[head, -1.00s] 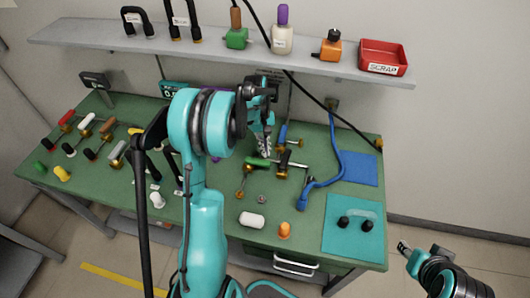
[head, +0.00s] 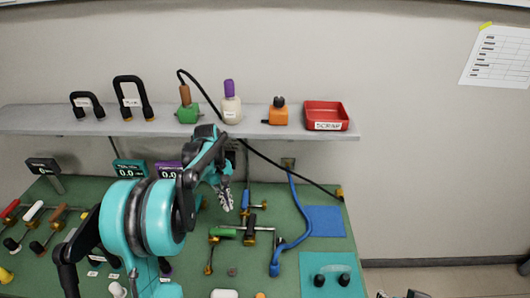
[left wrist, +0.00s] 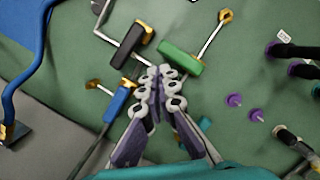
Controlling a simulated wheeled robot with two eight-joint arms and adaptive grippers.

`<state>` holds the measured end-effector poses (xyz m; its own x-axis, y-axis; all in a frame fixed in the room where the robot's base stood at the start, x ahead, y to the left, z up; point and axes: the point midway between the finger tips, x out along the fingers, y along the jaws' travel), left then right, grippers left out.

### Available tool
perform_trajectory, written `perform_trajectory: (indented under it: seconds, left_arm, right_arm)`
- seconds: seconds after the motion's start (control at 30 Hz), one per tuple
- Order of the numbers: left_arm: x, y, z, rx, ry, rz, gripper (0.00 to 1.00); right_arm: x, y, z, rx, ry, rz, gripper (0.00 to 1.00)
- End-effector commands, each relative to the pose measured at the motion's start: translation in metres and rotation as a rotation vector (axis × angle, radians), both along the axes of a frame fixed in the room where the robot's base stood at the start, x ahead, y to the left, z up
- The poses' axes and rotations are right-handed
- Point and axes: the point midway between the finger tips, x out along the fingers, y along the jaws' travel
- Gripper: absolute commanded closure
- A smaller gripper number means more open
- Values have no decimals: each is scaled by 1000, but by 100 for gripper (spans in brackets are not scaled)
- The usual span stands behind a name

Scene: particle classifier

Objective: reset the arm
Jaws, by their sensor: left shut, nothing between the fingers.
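My left gripper (head: 226,198) hangs above the back middle of the green bench (head: 287,262), in front of the shelf, fingers pointing down. In the left wrist view its fingers (left wrist: 160,85) are together and hold nothing. Below it lie a green-handled tool (left wrist: 180,58), a black-handled tool (left wrist: 132,45) and a blue-handled tool (left wrist: 117,104); the gripper looks apart from them. Of my right arm, only a small dark piece (head: 415,294) shows at the bottom edge of the head view; whether its gripper is there cannot be made out.
The grey shelf (head: 60,122) holds black shackle-like pieces, bottles and a red scrap tray (head: 326,115). A blue hose (head: 292,215) curves beside a blue mat (head: 325,221). A teal mat (head: 333,266) lies front right. Several handled tools stand at the left.

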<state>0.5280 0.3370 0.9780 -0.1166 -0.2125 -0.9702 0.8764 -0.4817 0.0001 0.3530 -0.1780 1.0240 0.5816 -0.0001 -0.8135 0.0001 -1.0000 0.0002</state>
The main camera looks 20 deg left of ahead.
Motion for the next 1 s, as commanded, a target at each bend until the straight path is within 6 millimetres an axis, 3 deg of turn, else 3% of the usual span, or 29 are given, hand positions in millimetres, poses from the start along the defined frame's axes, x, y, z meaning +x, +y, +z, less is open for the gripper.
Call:
perform_trajectory:
  seconds: [0.17,0.33,0.5,0.63,0.77,1.0]
  left_arm:
    - [-2,-5,4,5,-13,-16,100]
    - [-19,-32,28,48,-108,-129,100]
    - [-54,-72,55,130,-272,-327,100]
    - [-84,-99,66,199,-396,-487,100]
    - [-115,-122,69,273,-516,-645,100]
    - [-160,-150,56,401,-703,-897,100]
  right_arm:
    - [0,0,0,0,0,0,60]
    - [0,0,0,0,0,0,60]
    - [0,0,0,0,0,0,60]
    - [0,0,0,0,0,0,60]
    - [0,0,0,0,0,0,60]
    - [0,0,0,0,0,0,60]
